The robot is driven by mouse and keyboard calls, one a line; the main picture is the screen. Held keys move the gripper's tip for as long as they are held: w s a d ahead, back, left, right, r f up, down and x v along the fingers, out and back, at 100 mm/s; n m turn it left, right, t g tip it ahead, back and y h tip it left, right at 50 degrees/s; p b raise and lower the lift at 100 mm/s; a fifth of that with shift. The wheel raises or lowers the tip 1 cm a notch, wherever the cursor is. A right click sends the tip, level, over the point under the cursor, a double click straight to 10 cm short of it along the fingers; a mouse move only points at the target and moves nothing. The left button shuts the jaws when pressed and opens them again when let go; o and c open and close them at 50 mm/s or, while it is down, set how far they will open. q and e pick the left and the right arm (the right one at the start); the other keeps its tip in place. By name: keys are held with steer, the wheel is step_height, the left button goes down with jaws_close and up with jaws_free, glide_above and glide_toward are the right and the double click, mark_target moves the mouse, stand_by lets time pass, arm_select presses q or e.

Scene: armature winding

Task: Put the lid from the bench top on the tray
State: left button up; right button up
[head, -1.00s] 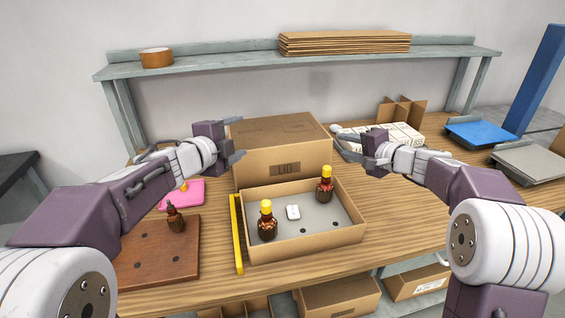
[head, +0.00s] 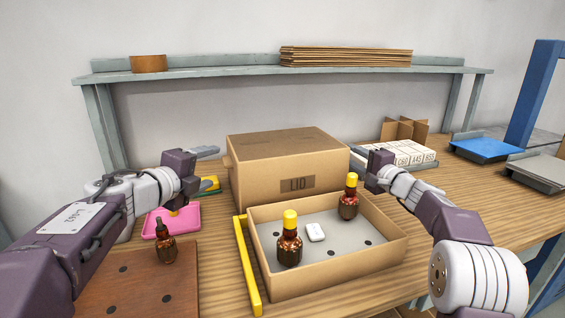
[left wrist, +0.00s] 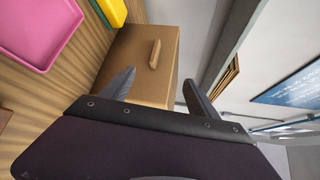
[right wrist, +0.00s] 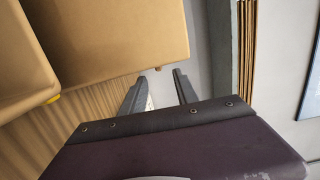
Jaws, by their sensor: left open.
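The lid (head: 290,165) is a large brown cardboard box shape marked "LID", standing on the bench top behind the tray. The tray (head: 345,268) is an open cardboard tray with a grey floor; it holds two amber bottles with yellow caps (head: 290,245) and a small white item (head: 315,232). My left gripper (head: 207,154) is open, left of the lid and apart from it. In the left wrist view, the lid's side with a small tab (left wrist: 154,53) shows beyond the fingers. My right gripper (head: 360,160) is open and empty, close to the lid's right side; the lid shows in the right wrist view (right wrist: 110,35).
A yellow bar (head: 246,262) lies along the tray's left side. A brown board (head: 140,282) with an amber dropper bottle (head: 165,242) and a pink tray (head: 180,218) stand at left. White boxes (head: 405,153) stand at right. A shelf (head: 230,72) spans the back.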

mark_target(232, 160)
arm_select(q)
steer(key=x, duration=0.8)
steer(key=shift+w+d+f, duration=0.15)
arm_select(e)
steer(key=x, duration=0.8)
steer(key=shift+w+f, duration=0.1)
steer(key=shift+w, duration=0.05)
arm_select(q)
steer(key=shift+c, duration=0.3)
arm_select(e)
steer(key=shift+c, duration=0.3)
arm_select(q)
steer(key=c, duration=0.5)
arm_select(e)
steer(key=c, duration=0.5)
arm_select(q)
steer(key=c, duration=0.5)
arm_select(e)
jaws_close()
arm_select(q)
steer(key=c, duration=0.4)
steer(key=shift+f, duration=0.1)
